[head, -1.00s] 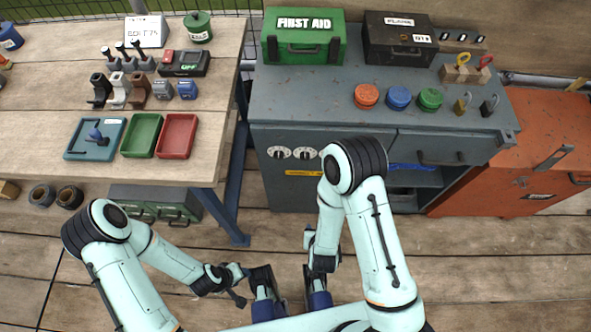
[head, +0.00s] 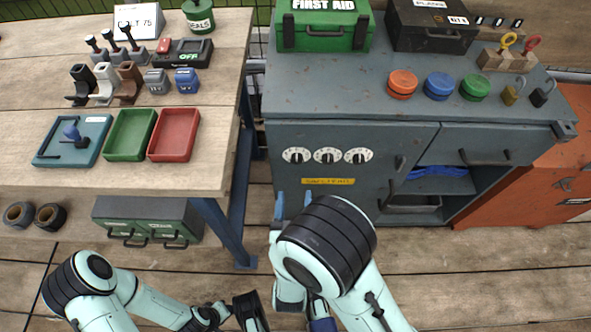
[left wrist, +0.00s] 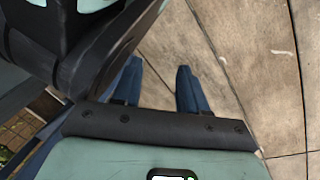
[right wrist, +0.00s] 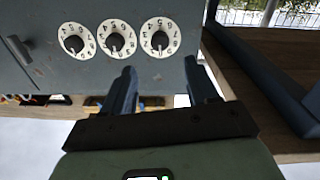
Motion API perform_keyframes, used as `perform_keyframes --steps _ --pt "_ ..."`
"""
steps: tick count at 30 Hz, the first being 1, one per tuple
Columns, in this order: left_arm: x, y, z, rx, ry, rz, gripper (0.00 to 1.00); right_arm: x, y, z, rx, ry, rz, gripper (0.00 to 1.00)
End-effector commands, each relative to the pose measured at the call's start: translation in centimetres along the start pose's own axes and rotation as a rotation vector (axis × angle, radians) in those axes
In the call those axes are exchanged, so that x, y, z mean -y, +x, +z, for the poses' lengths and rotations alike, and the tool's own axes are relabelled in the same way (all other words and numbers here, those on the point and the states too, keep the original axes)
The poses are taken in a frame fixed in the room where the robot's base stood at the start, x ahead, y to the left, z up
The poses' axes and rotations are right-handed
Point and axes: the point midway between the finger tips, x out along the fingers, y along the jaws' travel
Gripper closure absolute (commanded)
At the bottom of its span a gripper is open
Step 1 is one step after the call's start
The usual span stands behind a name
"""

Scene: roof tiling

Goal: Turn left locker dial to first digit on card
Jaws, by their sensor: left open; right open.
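The left locker dial (head: 296,155) is a white numbered disc with a dark knob, leftmost of three on the grey cabinet (head: 390,140). The right wrist view is upside down, so the left dial (right wrist: 160,38) is rightmost there. Its setting is too small to read surely. A white card (head: 140,22) ending in "75" stands at the back of the wooden table. My right gripper (head: 293,205) is open and empty, below and in front of the dials; its fingers (right wrist: 160,69) point toward the left dial, apart from it. My left gripper (left wrist: 158,68) is open and empty over the floor.
The wooden table (head: 60,178) with trays stands left of the cabinet, its blue leg (head: 230,230) near the cabinet's left side. A green drawer box (head: 148,220) is under the table. Floor before the cabinet is clear.

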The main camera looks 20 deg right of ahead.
Motion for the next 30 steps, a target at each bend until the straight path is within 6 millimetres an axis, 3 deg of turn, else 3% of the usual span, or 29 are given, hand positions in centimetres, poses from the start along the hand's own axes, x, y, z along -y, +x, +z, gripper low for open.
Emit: perform_keyframes --steps 6,12,18,26,30 --pt "1.4 1.2 1.7 0.06 -0.017 -0.027 0.57 -0.2 4.9 0.0 -0.002 0.002 0.006 0.41" --pt "2.2 1.8 2.8 0.098 -0.028 -0.042 0.57 -0.1 7.9 0.0 -0.001 0.001 0.003 0.41" --pt "2.6 2.0 3.3 0.114 -0.034 -0.05 0.57 -0.1 9.2 -0.1 0.0 0.0 0.001 0.41" --pt "2.6 2.0 3.3 0.115 -0.034 -0.05 0.57 -0.1 9.2 -0.1 0.0 -0.001 0.0 0.41" --pt "2.6 2.0 3.3 0.115 -0.033 -0.05 0.57 -0.1 9.2 -0.1 0.0 -0.001 0.0 0.84"
